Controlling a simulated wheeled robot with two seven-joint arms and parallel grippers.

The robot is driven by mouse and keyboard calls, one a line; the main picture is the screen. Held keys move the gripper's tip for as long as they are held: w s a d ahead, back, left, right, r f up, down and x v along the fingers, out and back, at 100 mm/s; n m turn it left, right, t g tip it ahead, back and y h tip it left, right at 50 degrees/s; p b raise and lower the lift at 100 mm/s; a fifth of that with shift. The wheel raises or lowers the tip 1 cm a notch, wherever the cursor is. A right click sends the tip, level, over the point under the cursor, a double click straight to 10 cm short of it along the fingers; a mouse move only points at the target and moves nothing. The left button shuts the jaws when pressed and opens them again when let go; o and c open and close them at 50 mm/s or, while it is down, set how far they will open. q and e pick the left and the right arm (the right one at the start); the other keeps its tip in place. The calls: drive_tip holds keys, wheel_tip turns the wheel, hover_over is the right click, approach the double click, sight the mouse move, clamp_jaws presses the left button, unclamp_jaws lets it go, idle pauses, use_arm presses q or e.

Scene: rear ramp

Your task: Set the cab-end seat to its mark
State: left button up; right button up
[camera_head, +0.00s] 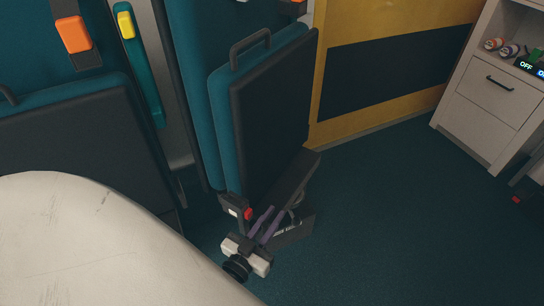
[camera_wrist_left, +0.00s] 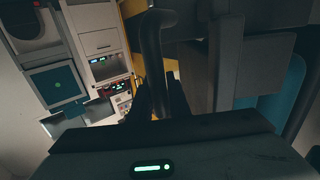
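A teal and dark-grey seat (camera_head: 270,120), apparently the cab-end one, stands against the yellow wall, its dark panel facing right. It has a loop handle (camera_head: 250,47) on top and a small red piece (camera_head: 248,213) low on its side. No mark can be made out. My left gripper (camera_head: 275,212) is low by the seat's foot, its two purplish fingers apart, pointing up and right. The left wrist view shows its dark fingers (camera_wrist_left: 163,97) near the lower end of a curved dark bar (camera_wrist_left: 151,40); contact cannot be told. My right gripper is not in view.
Another seat (camera_head: 80,150) stands at the left, with orange (camera_head: 73,34) and yellow (camera_head: 126,25) fittings above. A dark box-like part (camera_head: 292,232) lies by the seat's foot. A white cabinet (camera_head: 488,105) stands at the right. The floor (camera_head: 390,220) between is clear.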

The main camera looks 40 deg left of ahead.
sight(263, 231)
use_arm(q)
drive_tip(key=o, duration=0.4)
drive_tip(key=shift+w+a, duration=0.15)
drive_tip(key=s, duration=0.2)
drive_tip(key=s+p, duration=0.1)
drive_tip(key=s, duration=0.2)
drive_tip(key=s+d, duration=0.1)
drive_tip(key=s, duration=0.1)
drive_tip(key=shift+s, duration=0.25)
